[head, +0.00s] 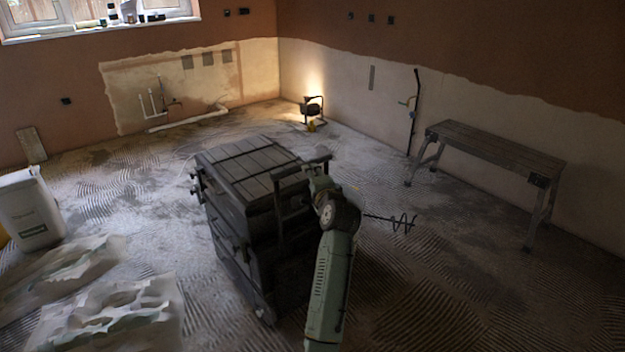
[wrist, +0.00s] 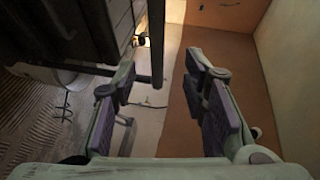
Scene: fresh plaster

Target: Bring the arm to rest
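In the head view my green arm (head: 332,285) reaches up from the bottom to the right side of a dark slatted tool chest (head: 240,160). My gripper (head: 316,178) is by the chest's raised handle (head: 285,175). In the wrist view my gripper (wrist: 160,63) is open, its two purple-padded fingers well apart. A dark bar (wrist: 157,40) shows between them in the picture; I cannot tell whether it is between the pads or beyond them. Nothing is seen gripped.
A spiral mixing paddle (head: 402,223) sticks out right of my arm. A workbench (head: 495,150) stands by the right wall and a lit work lamp (head: 313,108) at the back. A white bucket (head: 30,212) and crumpled sheets (head: 110,315) lie left. Ridged floor is clear at lower right.

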